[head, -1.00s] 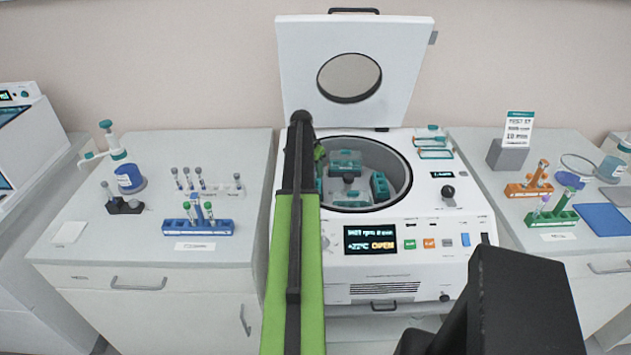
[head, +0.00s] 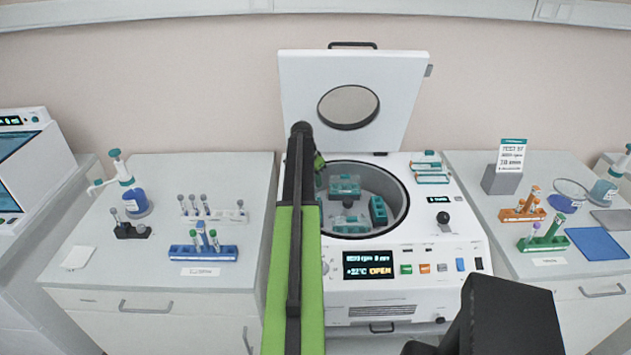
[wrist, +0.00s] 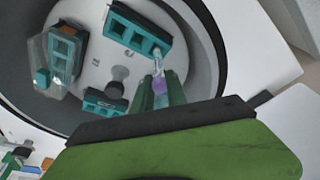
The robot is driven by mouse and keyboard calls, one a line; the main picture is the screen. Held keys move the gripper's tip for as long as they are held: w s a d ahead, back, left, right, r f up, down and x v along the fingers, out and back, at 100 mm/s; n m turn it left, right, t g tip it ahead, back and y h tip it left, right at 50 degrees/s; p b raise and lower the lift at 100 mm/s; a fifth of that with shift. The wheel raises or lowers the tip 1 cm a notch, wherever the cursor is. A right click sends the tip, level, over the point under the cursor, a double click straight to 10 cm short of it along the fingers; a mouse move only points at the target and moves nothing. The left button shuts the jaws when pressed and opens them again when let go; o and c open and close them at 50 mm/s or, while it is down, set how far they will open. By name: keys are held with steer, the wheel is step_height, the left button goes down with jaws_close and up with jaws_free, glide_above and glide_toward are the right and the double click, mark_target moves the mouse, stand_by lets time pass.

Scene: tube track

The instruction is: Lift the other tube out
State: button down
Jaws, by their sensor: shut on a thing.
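My gripper (wrist: 160,93) has its green fingers shut on a tube (wrist: 158,76) in the wrist view. The tube shows a purple part between the fingers and a clear body pointing away, over the centrifuge bowl. Its far end overlaps a teal bucket (wrist: 138,29); I cannot tell whether it is clear of it. The open centrifuge (head: 460,225) stands in the middle of the head view, lid (head: 300,85) raised. Teal buckets sit on its rotor (wrist: 92,68). In the head view my arm hides the held tube and most of the gripper.
A blue rack (head: 203,253) with tubes stands on the left bench. A green rack (head: 543,243) and an orange rack (head: 522,215) with tubes stand on the right bench, near a blue mat (head: 597,243). The bowl wall (wrist: 205,60) is close to my gripper.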

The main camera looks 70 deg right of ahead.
steer(key=shift+r+p, duration=0.8)
steer(key=shift+r, duration=0.8)
step_height(320, 180, up, 5)
steer(key=p, duration=0.4)
steer(key=shift+p, duration=0.4)
steer(key=shift+f, duration=0.15)
